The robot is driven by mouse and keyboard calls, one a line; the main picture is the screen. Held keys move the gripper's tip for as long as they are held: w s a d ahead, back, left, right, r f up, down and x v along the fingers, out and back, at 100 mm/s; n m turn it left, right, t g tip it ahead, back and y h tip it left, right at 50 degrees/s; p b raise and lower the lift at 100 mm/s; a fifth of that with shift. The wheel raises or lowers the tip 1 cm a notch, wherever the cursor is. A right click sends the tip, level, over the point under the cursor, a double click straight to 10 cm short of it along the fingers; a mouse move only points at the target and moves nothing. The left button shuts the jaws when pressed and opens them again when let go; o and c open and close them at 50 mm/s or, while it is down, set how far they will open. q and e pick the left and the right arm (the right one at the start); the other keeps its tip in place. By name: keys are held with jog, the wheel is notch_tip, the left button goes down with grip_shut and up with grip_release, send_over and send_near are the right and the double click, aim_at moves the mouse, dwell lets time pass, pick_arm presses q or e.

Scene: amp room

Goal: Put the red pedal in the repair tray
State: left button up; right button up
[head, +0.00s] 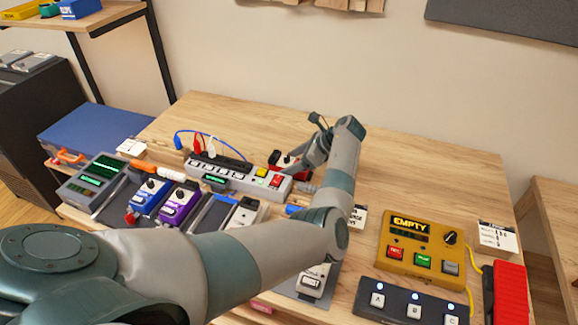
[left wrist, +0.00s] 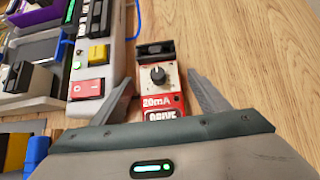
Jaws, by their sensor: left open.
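The red pedal (left wrist: 162,100), with a white face, a dark knob and the marking "20mA DRIVE", lies on the wooden table in the left wrist view. In the head view the red pedal (head: 275,158) is partly hidden behind my gripper and beside the power strip. My left gripper (left wrist: 160,93) is open, with one finger on each side of the pedal and small gaps showing. In the head view my left gripper (head: 297,164) points down at the pedal. I cannot tell which tray is the repair tray. My right gripper is not in view.
A long power strip (head: 229,176) with coloured switches stands close left of the pedal. Blue (head: 148,196) and purple (head: 179,203) pedals stand at front left. A yellow looper (head: 424,246) and a dark footswitch (head: 405,307) are at right. The back right of the table is clear.

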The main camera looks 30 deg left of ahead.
aim_at(286, 156)
pick_arm(q)
jog(key=shift+a+f, duration=0.2)
jog(key=shift+a, duration=0.05)
jog(key=shift+c, duration=0.4)
jog(key=c, duration=1.4)
jog(key=shift+c, duration=0.6)
jog(key=shift+r+p, duration=0.6)
jog(key=shift+p, duration=0.15)
notch_tip(286, 156, up, 2)
jog(key=p, duration=0.2)
jog(key=shift+r+p, duration=0.1)
jog(key=shift+p, duration=0.25)
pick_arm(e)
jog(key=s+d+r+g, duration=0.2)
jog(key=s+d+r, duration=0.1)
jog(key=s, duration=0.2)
pick_arm(q)
jog(key=shift+d+r+p, duration=0.2)
jog(key=shift+r+p, duration=0.7)
jog(key=shift+p, duration=0.35)
jog(key=s+d+r+p, duration=0.3)
jog(key=d+r+p, duration=0.3)
jog(key=d+p, duration=0.5)
jog(key=shift+p, duration=0.3)
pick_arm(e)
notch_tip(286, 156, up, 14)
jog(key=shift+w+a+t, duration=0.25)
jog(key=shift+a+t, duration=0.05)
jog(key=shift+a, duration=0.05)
